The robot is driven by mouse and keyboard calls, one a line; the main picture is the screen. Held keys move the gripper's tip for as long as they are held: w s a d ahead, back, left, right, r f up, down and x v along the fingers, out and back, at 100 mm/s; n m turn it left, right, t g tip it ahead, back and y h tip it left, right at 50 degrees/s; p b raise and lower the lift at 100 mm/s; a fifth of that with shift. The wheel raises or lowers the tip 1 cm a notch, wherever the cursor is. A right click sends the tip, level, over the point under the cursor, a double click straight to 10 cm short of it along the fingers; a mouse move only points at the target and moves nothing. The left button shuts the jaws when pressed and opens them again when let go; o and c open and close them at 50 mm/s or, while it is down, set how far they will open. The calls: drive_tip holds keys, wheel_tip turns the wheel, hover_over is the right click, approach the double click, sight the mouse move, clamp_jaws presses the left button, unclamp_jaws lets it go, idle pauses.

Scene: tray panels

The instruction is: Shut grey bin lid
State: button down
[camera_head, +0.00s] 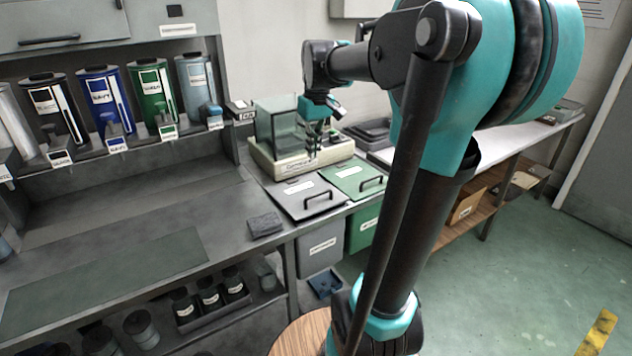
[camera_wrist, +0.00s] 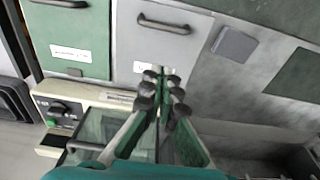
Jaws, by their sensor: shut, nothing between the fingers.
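The grey bin lid (camera_head: 292,203) lies flat at bench level over the grey bin (camera_head: 320,247), level with the green lid beside it. Its dark handle (camera_head: 319,198) is near the front edge. In the wrist view the grey lid (camera_wrist: 190,50) is ahead of the fingertips, with its handle (camera_wrist: 165,24) farther off. No gap under the lid shows. My gripper (camera_head: 312,153) is behind the lid, above the balance, and touches neither lid nor handle as far as I can tell. In the wrist view its fingers (camera_wrist: 164,90) are together and empty.
A green lid (camera_head: 345,175) adjoins on the right, above a green bin (camera_head: 363,228). A balance (camera_head: 262,162) with a glass case stands behind the lids. A dark pad (camera_head: 265,225) lies on the bench to the left. Coloured canisters (camera_head: 100,97) line the shelf.

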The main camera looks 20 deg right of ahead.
hover_over(318, 193)
drive_tip(key=w, duration=0.4)
wheel_tip(318, 193, down, 6)
drive_tip(key=f, duration=0.1)
drive_tip(key=shift+s+a+f, duration=0.2)
drive_tip(key=shift+s+f, duration=0.5)
drive_tip(key=shift+s, duration=0.3)
drive_tip(key=shift+s+d+f, duration=0.1)
drive_tip(key=shift+s+f, duration=0.35)
drive_tip(key=shift+f, duration=0.15)
drive_tip(key=shift+s+d+f+t, duration=0.1)
drive_tip(key=shift+s+f+t, duration=0.2)
drive_tip(key=shift+f, duration=0.25)
drive_tip(key=shift+s+d+f+t, duration=0.1)
drive_tip(key=shift+s+f+t, duration=0.15)
drive_tip(key=shift+f, duration=0.3)
drive_tip(key=shift+w, duration=0.1)
